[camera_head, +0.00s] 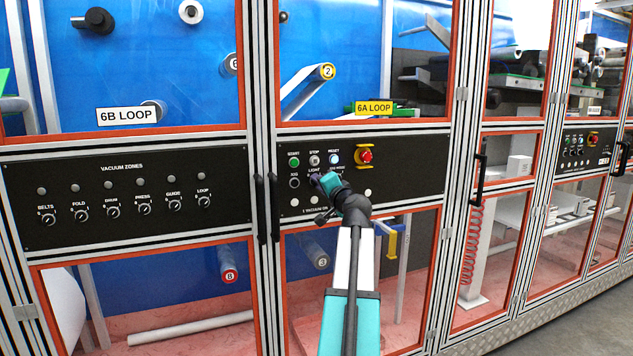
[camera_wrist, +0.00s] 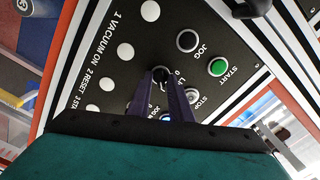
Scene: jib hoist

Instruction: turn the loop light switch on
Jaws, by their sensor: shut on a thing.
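The light switch (camera_wrist: 160,74) is a small black rotary knob on the black control panel (camera_head: 424,157) below the yellow 6A LOOP sign (camera_head: 374,108). In the wrist view its label is partly covered by my fingers, with a 0 beside it. My gripper (camera_head: 319,181) reaches the panel just under the LIGHT label and hides the knob in the head view. In the wrist view the two dark fingers of my gripper (camera_wrist: 170,90) are shut on the knob. I cannot tell which position the knob points to.
A green START button (camera_head: 294,161), a black JOG button (camera_head: 294,182), a STOP button (camera_head: 314,160), a lit RESET button (camera_head: 334,158) and a red emergency stop (camera_head: 365,155) surround it closely. A VACUUM ZONES panel (camera_head: 75,165) with several knobs is at left. Black door handles (camera_head: 274,207) stick out nearby.

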